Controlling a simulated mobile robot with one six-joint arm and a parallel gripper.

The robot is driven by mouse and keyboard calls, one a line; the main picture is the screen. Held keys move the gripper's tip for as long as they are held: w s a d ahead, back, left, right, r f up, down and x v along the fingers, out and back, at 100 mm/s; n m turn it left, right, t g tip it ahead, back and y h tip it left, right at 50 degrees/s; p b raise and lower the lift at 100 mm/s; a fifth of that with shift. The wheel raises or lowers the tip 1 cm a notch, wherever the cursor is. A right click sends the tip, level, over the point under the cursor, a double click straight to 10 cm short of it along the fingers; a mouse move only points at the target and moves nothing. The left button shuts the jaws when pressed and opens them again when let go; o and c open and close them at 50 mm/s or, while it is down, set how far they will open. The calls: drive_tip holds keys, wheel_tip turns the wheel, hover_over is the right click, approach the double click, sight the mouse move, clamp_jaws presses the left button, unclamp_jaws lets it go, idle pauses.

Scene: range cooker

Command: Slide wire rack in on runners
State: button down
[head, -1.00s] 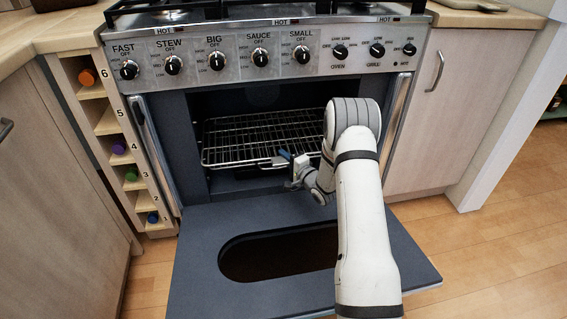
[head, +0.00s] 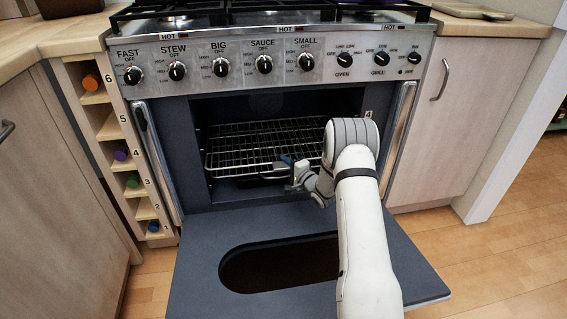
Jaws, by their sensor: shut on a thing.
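The wire rack (head: 247,148) is a silver grid lying roughly level inside the oven cavity, its front edge near the oven mouth. My gripper (head: 287,167) is at the rack's front edge, right of its middle, and is shut on it. The fingertips are small in the picture, and my arm covers the rack's right end. The runners on the cavity's side walls are too dark to make out, so I cannot tell how the rack's sides sit on them.
The oven door (head: 205,250) is folded down flat in front, beneath my arm, with a dark oval window. Control knobs (head: 264,64) line the panel above. A bottle rack (head: 108,130) stands left and a cupboard (head: 462,120) right. Wooden floor (head: 500,250) is clear at right.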

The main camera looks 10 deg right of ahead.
drive_tip(key=shift+r, duration=0.1)
drive_tip(key=c, duration=1.4)
unclamp_jaws()
drive_tip(key=shift+c, duration=0.2)
drive_tip(key=shift+f, duration=0.2)
drive_tip(key=p+v, duration=0.3)
drive_tip(key=v, duration=0.5)
drive_tip(key=shift+r, duration=0.1)
